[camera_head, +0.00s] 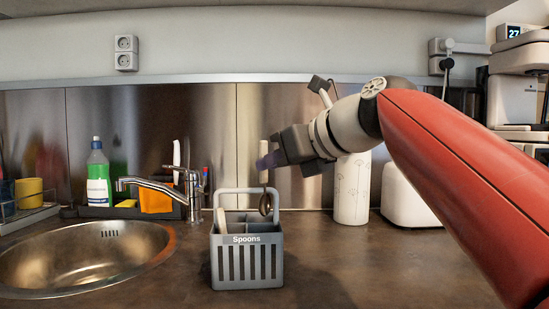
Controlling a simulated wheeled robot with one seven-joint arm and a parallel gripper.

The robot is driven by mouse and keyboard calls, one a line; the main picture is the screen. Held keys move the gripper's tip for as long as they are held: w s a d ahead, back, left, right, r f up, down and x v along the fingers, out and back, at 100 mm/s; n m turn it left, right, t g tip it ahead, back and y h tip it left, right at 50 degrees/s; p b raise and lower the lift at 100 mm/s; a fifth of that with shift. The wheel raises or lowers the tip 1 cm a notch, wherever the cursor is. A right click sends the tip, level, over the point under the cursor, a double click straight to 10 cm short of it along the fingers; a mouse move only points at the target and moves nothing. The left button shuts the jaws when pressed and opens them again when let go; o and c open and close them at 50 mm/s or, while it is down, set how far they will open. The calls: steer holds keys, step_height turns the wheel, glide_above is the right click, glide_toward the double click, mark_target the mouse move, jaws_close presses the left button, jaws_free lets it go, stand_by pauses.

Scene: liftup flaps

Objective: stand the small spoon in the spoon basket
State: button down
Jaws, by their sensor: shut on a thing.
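The grey spoon basket (247,268), labelled "Spoons", stands upright on the counter just right of the sink, with an arched handle and divided compartments. My gripper (266,162) is above the basket's right side, shut on the small spoon. The small spoon (265,204) hangs below the fingers with its dark bowl down, by the right side of the basket's handle. Whether its bowl is above or slightly inside the basket's rim is hard to tell. A pale utensil (221,222) stands in the basket's left part.
A round metal sink (75,262) with a tap (155,187) lies left. A white cylinder (352,190) and a white appliance (402,200) stand behind right. The counter right of the basket is clear.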

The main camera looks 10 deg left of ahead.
steer(key=shift+f+b, duration=1.75)
steer(key=shift+f, duration=1.1)
steer(key=c, duration=1.4)
jaws_free()
steer(key=shift+o, duration=0.2)
glide_toward(266, 197)
steer(key=shift+s+p, duration=0.15)
steer(key=shift+p, duration=0.2)
steer(key=shift+d, duration=0.15)
